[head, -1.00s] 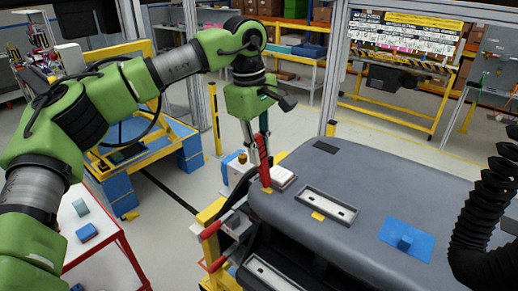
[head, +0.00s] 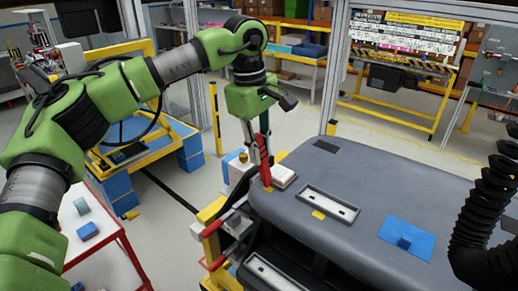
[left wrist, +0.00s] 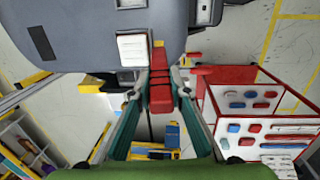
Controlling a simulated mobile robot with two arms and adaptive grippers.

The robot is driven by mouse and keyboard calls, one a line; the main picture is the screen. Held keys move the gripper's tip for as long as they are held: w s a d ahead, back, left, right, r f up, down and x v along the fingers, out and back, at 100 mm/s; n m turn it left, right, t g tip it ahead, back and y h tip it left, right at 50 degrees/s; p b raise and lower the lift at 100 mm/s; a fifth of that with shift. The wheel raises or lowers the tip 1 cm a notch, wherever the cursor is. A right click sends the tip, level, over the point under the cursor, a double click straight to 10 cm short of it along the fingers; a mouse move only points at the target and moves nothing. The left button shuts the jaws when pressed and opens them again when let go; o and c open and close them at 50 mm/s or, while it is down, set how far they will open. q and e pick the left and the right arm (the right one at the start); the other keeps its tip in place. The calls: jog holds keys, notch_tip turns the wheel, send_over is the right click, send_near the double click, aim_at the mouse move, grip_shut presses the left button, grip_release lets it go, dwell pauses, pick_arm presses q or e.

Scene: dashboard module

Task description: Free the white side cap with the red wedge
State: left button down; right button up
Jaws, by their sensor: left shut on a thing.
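The white side cap (head: 285,177) sits at the near left corner of the grey dashboard module (head: 370,180). It also shows in the left wrist view (left wrist: 132,48), on the module's edge. My left gripper (head: 262,152) is shut on the red wedge (head: 265,171) and holds it pointing down beside the cap. In the left wrist view the wedge (left wrist: 160,92) is between the fingertips (left wrist: 160,78), and its far end lies along the cap's right side. Whether its tip is under the cap's edge I cannot tell. My right gripper is out of view.
A slotted light plate (head: 327,205) and a blue pad (head: 406,238) lie on the module. A yellow stand (head: 212,212) with red bars is at its left. A white table with a red frame (head: 112,247) holds blue blocks at lower left.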

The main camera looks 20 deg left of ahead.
aim_at(261, 134)
pick_arm(q)
jog(key=shift+f, duration=0.2)
jog(key=shift+w+r+p, duration=0.25)
jog(key=shift+r+p, duration=0.85)
jog(key=shift+r, duration=0.15)
notch_tip(261, 134, up, 3)
jog(key=shift+s+p, duration=0.15)
jog(key=shift+p, duration=0.9)
jog(key=shift+r+p, duration=0.65)
jog(key=shift+r, duration=0.2)
jog(key=shift+f, duration=0.15)
